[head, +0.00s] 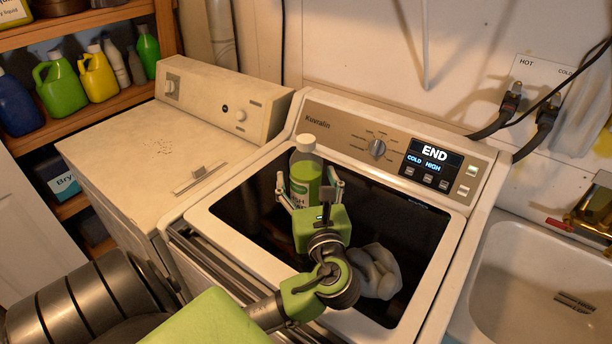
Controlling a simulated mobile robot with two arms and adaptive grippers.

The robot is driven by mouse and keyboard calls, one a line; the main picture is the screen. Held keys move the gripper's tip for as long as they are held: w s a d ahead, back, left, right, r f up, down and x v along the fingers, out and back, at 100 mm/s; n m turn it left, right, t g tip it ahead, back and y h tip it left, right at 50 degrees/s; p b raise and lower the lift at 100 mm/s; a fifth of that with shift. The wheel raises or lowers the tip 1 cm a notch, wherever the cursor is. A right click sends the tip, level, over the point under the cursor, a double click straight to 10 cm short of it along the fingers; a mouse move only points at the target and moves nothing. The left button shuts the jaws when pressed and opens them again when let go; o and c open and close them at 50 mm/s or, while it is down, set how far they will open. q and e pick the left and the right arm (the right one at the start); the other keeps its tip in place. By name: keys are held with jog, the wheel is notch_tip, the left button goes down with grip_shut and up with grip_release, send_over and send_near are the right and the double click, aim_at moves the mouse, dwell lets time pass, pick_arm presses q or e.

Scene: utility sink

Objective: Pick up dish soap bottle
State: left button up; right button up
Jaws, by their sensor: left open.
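The dish soap bottle (305,166) is clear with green liquid, a green label and a white cap. It stands upright over the dark top of the washer (440,290), toward its back left. My left gripper (309,189) is open, with one finger on each side of the bottle's lower part. I cannot tell whether the fingers touch it. The palm hides the bottle's base. My right gripper is not in view.
A grey crumpled cloth (373,271) lies on the washer right of my left wrist. The control panel (390,150) rises behind. A dryer (170,140) stands left, a sink (550,285) right. Shelves (90,110) at upper left hold several bottles.

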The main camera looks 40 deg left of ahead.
pick_arm(q)
jog(key=shift+x, duration=1)
jog(key=shift+d, duration=0.1)
jog(key=shift+c, duration=0.7)
jog(key=c, duration=1.3)
jog(key=shift+c, duration=1.1)
jog(key=shift+r, duration=0.1)
